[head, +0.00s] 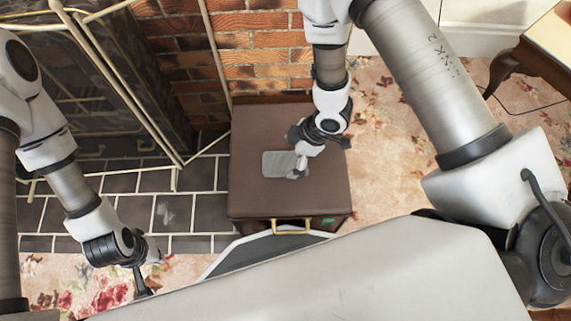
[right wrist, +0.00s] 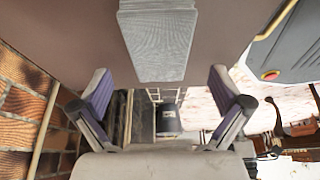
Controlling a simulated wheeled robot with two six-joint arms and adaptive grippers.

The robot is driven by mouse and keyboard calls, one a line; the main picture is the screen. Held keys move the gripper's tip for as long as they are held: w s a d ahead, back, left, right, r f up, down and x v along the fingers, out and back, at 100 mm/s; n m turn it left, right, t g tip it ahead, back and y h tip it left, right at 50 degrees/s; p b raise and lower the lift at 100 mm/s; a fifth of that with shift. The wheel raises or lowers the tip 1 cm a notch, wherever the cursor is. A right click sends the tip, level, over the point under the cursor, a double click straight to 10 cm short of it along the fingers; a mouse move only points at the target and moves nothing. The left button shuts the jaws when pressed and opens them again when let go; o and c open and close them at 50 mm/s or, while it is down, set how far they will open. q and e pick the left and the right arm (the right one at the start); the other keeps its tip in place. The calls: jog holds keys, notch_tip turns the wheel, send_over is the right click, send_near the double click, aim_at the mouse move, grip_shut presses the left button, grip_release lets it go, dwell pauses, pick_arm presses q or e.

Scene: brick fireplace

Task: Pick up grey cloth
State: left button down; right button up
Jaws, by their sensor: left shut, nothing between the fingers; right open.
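The grey cloth (head: 278,163) lies flat, as a small rectangle, on top of a brown box-like stool (head: 250,205). My right gripper (head: 299,170) is over the stool top at the cloth's right side, pointing down, and hides part of that edge. In the right wrist view the cloth (right wrist: 158,42) is beyond the fingertips, centred between the two spread fingers of the gripper (right wrist: 162,92), with nothing held between them. Whether a finger touches the cloth is unclear. My left gripper (head: 142,282) is shut and empty, low at the left above the floor, away from the cloth.
A brick wall (head: 255,45) stands behind the stool, with a metal-framed fireplace screen (head: 130,75) to the left. Dark tiles (head: 175,210) and a floral carpet (head: 385,150) cover the floor. A wooden table (head: 540,50) is at the upper right.

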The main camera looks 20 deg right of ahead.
aim_at(285, 162)
jog(key=b+x, duration=0.2)
jog(key=x, duration=0.2)
jog(key=shift+w+f, duration=0.1)
jog(key=shift+f, duration=0.2)
jog(key=shift+r, duration=0.15)
jog(key=c, duration=1.3)
jog(key=shift+c, duration=0.2)
